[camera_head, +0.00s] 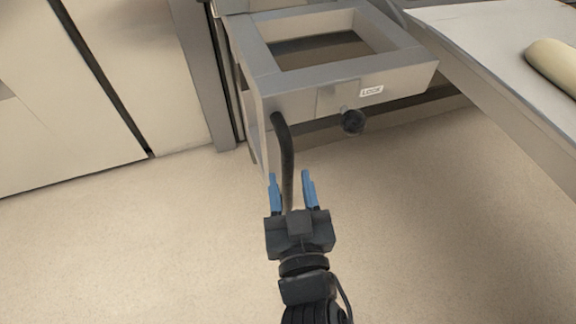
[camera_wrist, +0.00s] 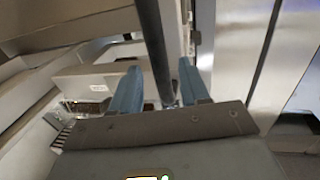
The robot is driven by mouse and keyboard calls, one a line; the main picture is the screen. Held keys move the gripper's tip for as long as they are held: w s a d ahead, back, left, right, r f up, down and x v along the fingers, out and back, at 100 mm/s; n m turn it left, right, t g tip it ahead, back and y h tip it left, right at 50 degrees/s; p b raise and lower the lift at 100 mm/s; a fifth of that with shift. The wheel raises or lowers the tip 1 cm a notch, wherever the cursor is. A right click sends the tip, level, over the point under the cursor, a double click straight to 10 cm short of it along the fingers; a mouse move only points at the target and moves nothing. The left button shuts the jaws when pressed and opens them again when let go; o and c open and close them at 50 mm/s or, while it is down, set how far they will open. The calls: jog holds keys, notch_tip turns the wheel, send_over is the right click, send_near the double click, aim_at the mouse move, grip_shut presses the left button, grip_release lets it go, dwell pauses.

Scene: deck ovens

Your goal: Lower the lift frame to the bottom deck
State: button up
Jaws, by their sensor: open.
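The lift frame (camera_head: 335,80) is a grey metal rectangle with an open middle, at the top of the head view. A black round knob (camera_head: 352,121) sits on its front face beside a "LOCK" label (camera_head: 371,91). A dark curved handle (camera_head: 285,150) hangs down from the left of that face. My gripper (camera_head: 291,180) has blue fingers and is open, with the lower end of the handle between or just behind them. In the wrist view the dark handle (camera_wrist: 152,45) runs between the two blue fingers. I cannot tell whether either finger touches it.
A pale worktop (camera_head: 480,50) with a cream roll (camera_head: 556,66) on it stands at the right. Light cabinet panels (camera_head: 60,100) and a grey upright (camera_head: 205,75) are at the left. The speckled floor (camera_head: 120,240) is clear around my arm.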

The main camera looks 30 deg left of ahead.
jog(key=shift+p+v, duration=0.35)
jog(key=shift+v, duration=1.7)
jog(key=s+d+f+m+t+h, duration=0.15)
jog(key=s+d, duration=0.25)
jog(key=d, duration=0.5)
jog(key=s+d+f+m+g+h, duration=0.1)
jog(key=s+d+m+h, duration=0.25)
jog(key=d, duration=0.55)
jog(key=s+d+r+m+h, duration=0.1)
jog(key=s+d+r+h, duration=0.2)
jog(key=s+d, duration=0.4)
jog(key=s+d+r+m+h, duration=0.1)
jog(key=s+d+r+h, duration=0.2)
jog(key=s+d, duration=0.45)
notch_tip(320, 180, up, 30)
jog(key=p, duration=2.9)
jog(key=shift+d+m, duration=0.3)
jog(key=shift+d, duration=0.1)
jog(key=shift+s+d+f, duration=0.1)
